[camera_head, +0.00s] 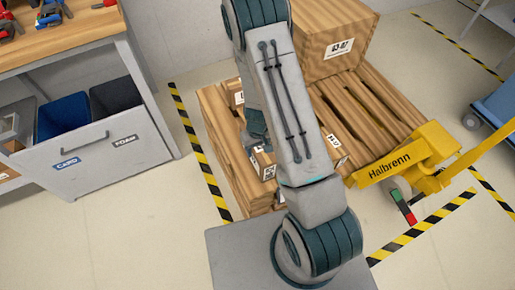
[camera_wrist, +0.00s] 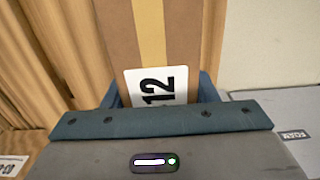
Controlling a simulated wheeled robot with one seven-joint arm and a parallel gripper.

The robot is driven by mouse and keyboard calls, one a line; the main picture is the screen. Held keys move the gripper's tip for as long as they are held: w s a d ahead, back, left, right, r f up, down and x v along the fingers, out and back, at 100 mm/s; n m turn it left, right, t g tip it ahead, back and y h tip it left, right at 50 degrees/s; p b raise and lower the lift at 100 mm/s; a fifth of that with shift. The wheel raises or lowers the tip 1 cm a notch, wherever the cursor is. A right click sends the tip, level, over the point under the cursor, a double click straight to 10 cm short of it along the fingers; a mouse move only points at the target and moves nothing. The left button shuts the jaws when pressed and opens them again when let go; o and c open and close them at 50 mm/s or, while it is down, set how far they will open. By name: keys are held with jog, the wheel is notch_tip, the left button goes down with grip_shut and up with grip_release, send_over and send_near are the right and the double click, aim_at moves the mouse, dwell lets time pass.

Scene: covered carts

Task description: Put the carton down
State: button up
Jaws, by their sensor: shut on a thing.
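The carton (camera_wrist: 122,40) is brown with a tan tape strip and a white label reading 12. It lies between the two teal fingers of my gripper (camera_wrist: 160,88) in the wrist view, and the gripper is shut on it. In the head view my gripper (camera_head: 257,140) is partly hidden behind my arm, over the left side of the wooden pallet (camera_head: 375,104). A small labelled carton (camera_head: 264,166) shows just below it there, partly covered by my arm. I cannot tell whether the held carton touches the pallet.
A large carton marked 63-07 (camera_head: 342,30) stands at the pallet's back. Another small carton (camera_head: 233,93) is behind my arm. A yellow Halbrenn pallet truck (camera_head: 405,163) is at the right. A workbench with a drawer of bins (camera_head: 95,150) stands left. Striped tape (camera_head: 200,150) marks the floor.

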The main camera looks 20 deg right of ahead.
jog(key=shift+f, duration=0.15)
jog(key=o, duration=1.5)
notch_tip(320, 180, up, 12)
jog(key=p, duration=0.2)
jog(key=shift+p, duration=0.4)
jog(key=s+a+r+y, duration=0.1)
jog(key=s+r, duration=0.3)
jog(key=r, duration=1)
jog(key=s+r, duration=0.4)
jog(key=s+d+r+m+t, duration=0.1)
jog(key=s+r, duration=0.2)
jog(key=s+d+r+m+t, duration=0.1)
jog(key=s+r, duration=0.3)
jog(key=shift+s+r+h, duration=0.35)
jog(key=shift+h, duration=0.05)
